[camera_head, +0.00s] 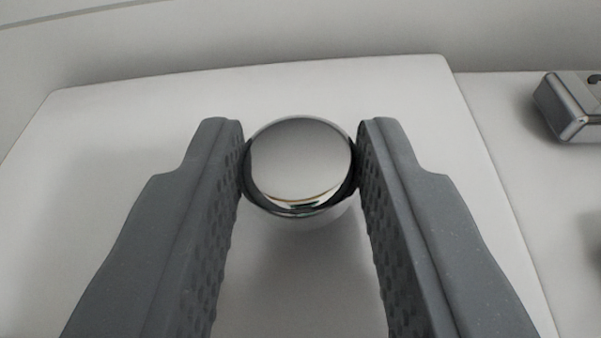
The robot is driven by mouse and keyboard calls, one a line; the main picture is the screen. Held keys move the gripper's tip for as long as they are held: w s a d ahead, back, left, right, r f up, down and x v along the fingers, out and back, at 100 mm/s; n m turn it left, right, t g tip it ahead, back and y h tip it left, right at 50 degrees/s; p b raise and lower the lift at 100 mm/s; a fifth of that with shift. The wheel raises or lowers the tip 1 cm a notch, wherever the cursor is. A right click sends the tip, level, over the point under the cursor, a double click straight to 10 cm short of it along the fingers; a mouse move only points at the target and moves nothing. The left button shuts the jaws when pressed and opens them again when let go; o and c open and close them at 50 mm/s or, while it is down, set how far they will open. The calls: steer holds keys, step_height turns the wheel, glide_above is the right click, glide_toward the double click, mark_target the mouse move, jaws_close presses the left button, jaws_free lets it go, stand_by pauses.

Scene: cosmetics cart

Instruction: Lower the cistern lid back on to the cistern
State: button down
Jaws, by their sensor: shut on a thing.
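The cistern lid (340,85) is a broad white slab that fills most of the camera view. A round, shiny chrome knob (300,165) stands at its middle. My gripper (301,160) is shut on the knob, with one dark grey textured finger touching it on each side. The cistern itself cannot be made out below the lid, and I cannot tell whether the lid rests on it or is held above it.
A white surface (520,170) lies to the right of the lid, with a chrome box-shaped object (572,108) on it. Part of a dark object is cut off at the right edge. A pale wall (300,30) runs behind the lid.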

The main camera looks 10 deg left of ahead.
steer(key=shift+f, duration=0.3)
stand_by(0.7)
steer(key=c, duration=1)
jaws_free()
steer(key=shift+f, duration=0.1)
steer(key=p+v, duration=0.2)
steer(key=v, duration=1.1)
steer(key=shift+s, duration=0.4)
